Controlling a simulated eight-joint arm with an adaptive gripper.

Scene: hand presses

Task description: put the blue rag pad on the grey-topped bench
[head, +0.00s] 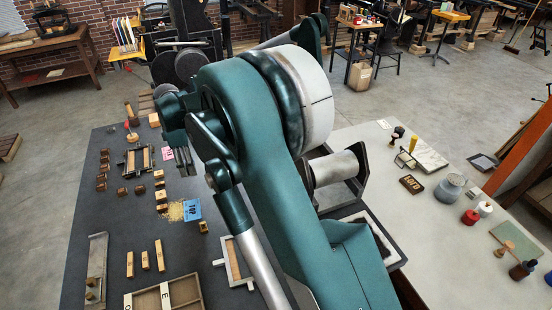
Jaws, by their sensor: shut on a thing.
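My gripper (185,160) shows partly in the head view, as narrow grey fingers pointing down below my teal wrist, over the dark-topped bench. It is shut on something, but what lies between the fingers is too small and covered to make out.
The dark bench (105,215) carries wooden blocks, a pink card (168,153) and a compartmented wooden tray (187,290). On the grey top stand a grey pot (450,187), a red jar (470,217) and a green mat (509,233).

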